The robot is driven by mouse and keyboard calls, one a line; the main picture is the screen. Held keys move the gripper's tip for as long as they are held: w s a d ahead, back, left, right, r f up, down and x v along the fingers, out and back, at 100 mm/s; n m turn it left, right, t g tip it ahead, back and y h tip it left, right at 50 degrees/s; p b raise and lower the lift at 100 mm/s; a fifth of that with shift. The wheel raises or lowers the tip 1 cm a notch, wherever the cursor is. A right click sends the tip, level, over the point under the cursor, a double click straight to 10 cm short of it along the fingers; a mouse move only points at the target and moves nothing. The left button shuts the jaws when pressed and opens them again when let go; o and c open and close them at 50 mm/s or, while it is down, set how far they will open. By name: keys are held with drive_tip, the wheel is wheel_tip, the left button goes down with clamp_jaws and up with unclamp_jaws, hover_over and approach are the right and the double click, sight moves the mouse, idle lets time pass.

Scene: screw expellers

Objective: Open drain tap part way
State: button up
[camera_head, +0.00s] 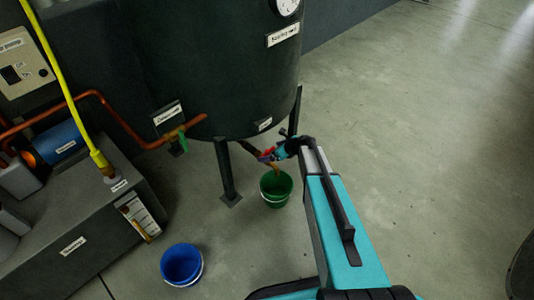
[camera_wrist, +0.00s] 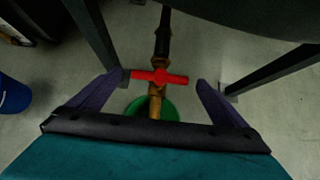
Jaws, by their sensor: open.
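The drain tap has a red handle (camera_wrist: 158,77) on a brass body (camera_wrist: 155,103) at the end of a dark pipe under the tank. In the wrist view the handle lies crosswise to the pipe, roughly level in the picture. My gripper (camera_wrist: 161,84) is open, with one dark finger on each side of the handle. The left fingertip is very close to the handle's left end; I cannot tell whether they touch. The right fingertip stands apart from it. In the head view my gripper (camera_head: 272,153) is at the tap below the tank, and little of the handle shows.
A green bucket (camera_head: 276,197) stands on the floor beneath the tap. A blue bucket (camera_head: 181,264) stands further left. The dark tank (camera_head: 215,70) and its legs (camera_head: 228,175) surround the tap closely. Open floor lies to the right.

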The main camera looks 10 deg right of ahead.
sight(267, 152)
drive_tip(key=shift+x, duration=2)
drive_tip(key=c, duration=0.9)
drive_tip(key=shift+a, duration=0.2)
drive_tip(key=shift+c, duration=0.7)
drive_tip(key=shift+d, duration=0.1)
